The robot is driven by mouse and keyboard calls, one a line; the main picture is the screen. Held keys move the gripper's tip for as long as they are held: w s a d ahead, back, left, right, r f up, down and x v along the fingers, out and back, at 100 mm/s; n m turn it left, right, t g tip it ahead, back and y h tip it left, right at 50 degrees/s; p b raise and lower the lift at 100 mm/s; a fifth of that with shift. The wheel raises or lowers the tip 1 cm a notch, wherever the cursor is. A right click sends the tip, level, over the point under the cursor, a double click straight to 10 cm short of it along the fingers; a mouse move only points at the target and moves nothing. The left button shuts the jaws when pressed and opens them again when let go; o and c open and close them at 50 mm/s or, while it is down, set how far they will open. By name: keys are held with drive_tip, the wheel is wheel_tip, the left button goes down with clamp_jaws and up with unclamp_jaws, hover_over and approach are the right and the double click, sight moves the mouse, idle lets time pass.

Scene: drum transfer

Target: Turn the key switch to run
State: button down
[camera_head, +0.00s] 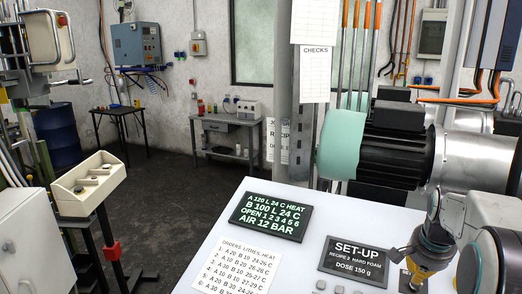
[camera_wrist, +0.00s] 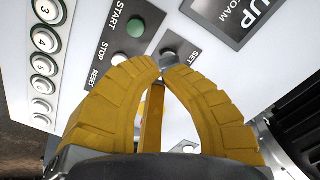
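A small grey knob (camera_wrist: 170,57), which may be the key switch, sits on the white panel next to a label that begins "SET"; the rest of the label is covered. My gripper (camera_wrist: 161,70) has two thick yellow fingers that curve in until their tips nearly meet right at this knob. I cannot tell whether the tips clasp it or only stand in front of it. A narrow orange bar (camera_wrist: 152,118) shows between the fingers. In the head view my gripper (camera_head: 416,274) points down at the panel's right part, and the knob is hidden there.
A SET-UP plate (camera_head: 355,261) and a green-text display (camera_head: 271,216) lie on the panel. A motor (camera_head: 390,155) stands behind.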

sight(411, 285)
drive_tip(key=f+m, duration=0.1)
drive_tip(key=w+f+m, duration=0.1)
drive_tip(key=f, duration=0.1)
drive_tip(key=f+m, duration=0.1)
drive_tip(key=f, duration=0.1)
drive_tip(key=shift+w+d+b, duration=0.25)
drive_tip(key=shift+d+b, duration=0.15)
drive_tip(key=shift+b+x, duration=0.75)
drive_tip(key=shift+x, duration=0.1)
drive_tip(key=shift+w+d+r, duration=0.15)
drive_tip(key=shift+w+d, duration=0.05)
drive_tip(key=shift+d, duration=0.15)
idle(0.7)
